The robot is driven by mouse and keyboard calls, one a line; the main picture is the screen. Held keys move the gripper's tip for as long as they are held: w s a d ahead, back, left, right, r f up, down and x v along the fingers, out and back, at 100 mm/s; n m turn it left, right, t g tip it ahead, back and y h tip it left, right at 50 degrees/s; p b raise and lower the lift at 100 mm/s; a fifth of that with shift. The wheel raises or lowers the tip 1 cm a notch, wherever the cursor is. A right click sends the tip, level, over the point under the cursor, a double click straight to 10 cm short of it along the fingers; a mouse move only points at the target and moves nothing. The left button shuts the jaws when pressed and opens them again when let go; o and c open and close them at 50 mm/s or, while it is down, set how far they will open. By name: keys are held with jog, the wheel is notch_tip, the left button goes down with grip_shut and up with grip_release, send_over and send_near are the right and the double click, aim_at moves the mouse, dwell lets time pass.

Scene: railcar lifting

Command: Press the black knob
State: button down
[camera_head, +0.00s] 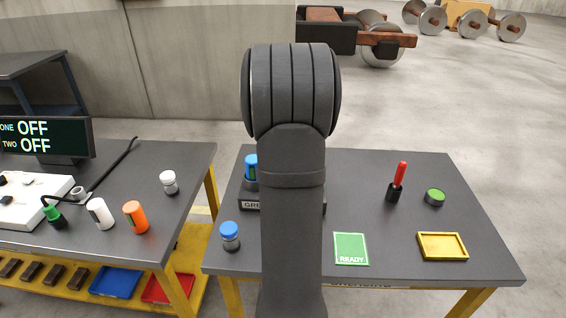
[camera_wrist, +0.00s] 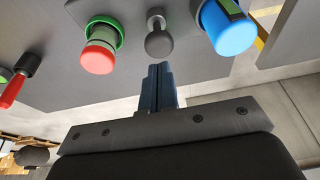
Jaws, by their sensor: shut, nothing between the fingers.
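A dark grey knob (camera_wrist: 158,42) with a rounded end shows in the wrist view, standing from a dark surface. My gripper (camera_wrist: 158,72) is shut and empty, its fingertips just below the knob in that picture; whether they touch it I cannot tell. In the head view a white box (camera_head: 28,208) at the left edge carries small dark parts (camera_head: 3,181), too small to make out clearly. In that view my arm hides the gripper and the middle of the right table.
Beside the knob in the wrist view are a red-ended cylinder (camera_wrist: 98,57) in a green ring and a blue-capped container (camera_wrist: 228,28). The right table (camera_head: 380,215) holds a yellow tray (camera_head: 442,246) and a green READY card (camera_head: 350,248). The display (camera_head: 45,137) reads OFF twice.

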jog(key=v, duration=0.6)
jog(key=shift+r, duration=0.35)
jog(key=shift+r, duration=0.1)
dwell(1.0)
notch_tip(320, 180, up, 3)
jog(key=shift+r, duration=0.1)
jog(key=x, duration=0.8)
jog(key=s+x, duration=0.1)
jog(key=x, duration=0.3)
jog(key=shift+f, duration=0.45)
jog(key=shift+w+f, duration=0.1)
jog(key=shift+f, duration=0.6)
jog(key=shift+f, duration=0.1)
